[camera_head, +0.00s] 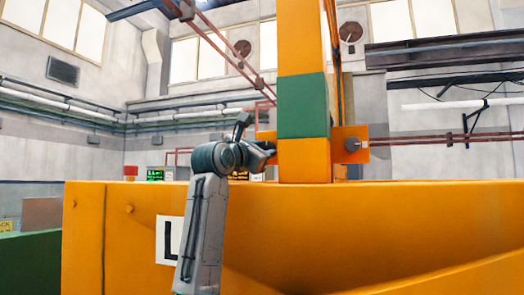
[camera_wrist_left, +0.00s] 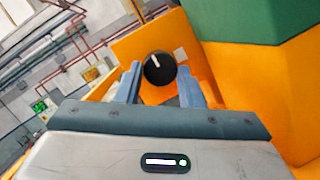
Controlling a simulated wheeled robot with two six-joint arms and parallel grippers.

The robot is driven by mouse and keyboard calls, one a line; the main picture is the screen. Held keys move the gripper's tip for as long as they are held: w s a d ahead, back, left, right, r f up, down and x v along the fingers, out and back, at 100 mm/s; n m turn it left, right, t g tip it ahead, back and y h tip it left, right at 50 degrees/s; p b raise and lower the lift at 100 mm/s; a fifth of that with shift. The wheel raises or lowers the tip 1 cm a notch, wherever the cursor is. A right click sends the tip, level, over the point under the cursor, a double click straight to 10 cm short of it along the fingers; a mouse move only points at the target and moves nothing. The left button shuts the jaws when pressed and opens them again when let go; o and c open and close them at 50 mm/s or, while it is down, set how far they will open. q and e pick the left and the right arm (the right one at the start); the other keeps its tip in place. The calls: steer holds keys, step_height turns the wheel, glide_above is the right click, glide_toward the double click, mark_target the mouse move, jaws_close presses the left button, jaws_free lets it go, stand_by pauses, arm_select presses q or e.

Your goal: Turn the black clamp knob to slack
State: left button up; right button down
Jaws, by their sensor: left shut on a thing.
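The black clamp knob (camera_wrist_left: 159,68) shows in the left wrist view as a round black face with a short white mark pointing up, slightly left. It sits in front of an orange plate (camera_wrist_left: 135,45). My left gripper (camera_wrist_left: 160,74) has its two blue fingers on either side of the knob and is shut on it. In the head view my left gripper (camera_head: 268,151) is at the left side of the orange post (camera_head: 304,160), and the knob is hidden there behind it. My right gripper is not in view.
The post has a green band (camera_head: 302,105) and stands behind a large orange tank wall (camera_head: 400,225).

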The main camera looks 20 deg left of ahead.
arm_select(q)
steer(key=o, duration=1)
steer(key=shift+f, duration=0.1)
steer(key=b+v, duration=0.5)
steer(key=v, duration=0.5)
steer(key=shift+s+a, duration=0.1)
steer(key=shift+s, duration=0.25)
steer(key=shift+f, duration=0.1)
